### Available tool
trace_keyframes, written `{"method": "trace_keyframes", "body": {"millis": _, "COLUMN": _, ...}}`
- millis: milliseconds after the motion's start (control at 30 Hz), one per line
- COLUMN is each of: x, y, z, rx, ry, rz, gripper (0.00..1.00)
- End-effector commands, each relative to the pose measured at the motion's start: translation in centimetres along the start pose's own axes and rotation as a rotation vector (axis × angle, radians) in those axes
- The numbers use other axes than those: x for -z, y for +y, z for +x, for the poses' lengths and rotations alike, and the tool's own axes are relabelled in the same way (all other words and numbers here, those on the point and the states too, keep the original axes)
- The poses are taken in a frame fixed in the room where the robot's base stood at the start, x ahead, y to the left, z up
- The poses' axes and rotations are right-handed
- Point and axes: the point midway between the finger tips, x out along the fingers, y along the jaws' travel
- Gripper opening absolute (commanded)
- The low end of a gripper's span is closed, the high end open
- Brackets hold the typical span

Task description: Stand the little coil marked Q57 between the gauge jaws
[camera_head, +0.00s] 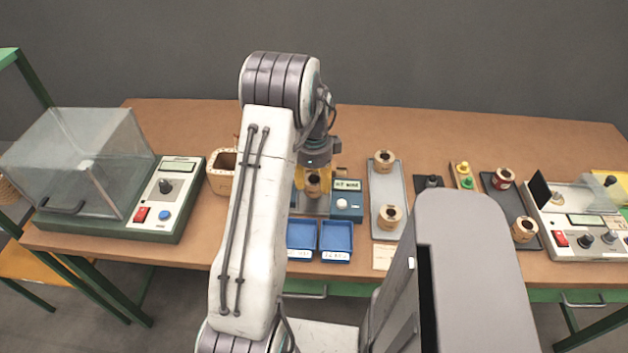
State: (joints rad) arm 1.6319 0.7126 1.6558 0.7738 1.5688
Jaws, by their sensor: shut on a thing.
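My gripper (312,181) points down over the gauge (347,200) near the middle of the table, with yellow fingers partly visible. It is shut on a small brown coil (313,187). The coil looks upright over the grey plate at the gauge's left side. I cannot tell whether it touches the plate, and the gauge jaws are hidden behind my gripper and the coil. No marking on the coil is readable, so I cannot confirm Q57. The gauge is a blue box with a small display and a white knob.
Two blue trays (336,251) lie in front of the gauge. A grey tray (378,228) with two coils stands to the right, and a dark tray (513,216) with two more farther right. A clear-covered tester (180,205) is at left, another instrument (570,258) at far right.

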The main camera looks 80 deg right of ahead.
Motion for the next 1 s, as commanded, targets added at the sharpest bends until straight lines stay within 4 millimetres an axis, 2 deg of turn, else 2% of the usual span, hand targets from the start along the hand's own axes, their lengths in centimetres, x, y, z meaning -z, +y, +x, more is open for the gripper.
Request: {"method": "trace_keyframes", "body": {"millis": 1000, "x": 0.0, "y": 0.0, "z": 2.8, "rx": 0.000, "ry": 0.000, "rz": 0.000, "gripper": 0.15}}
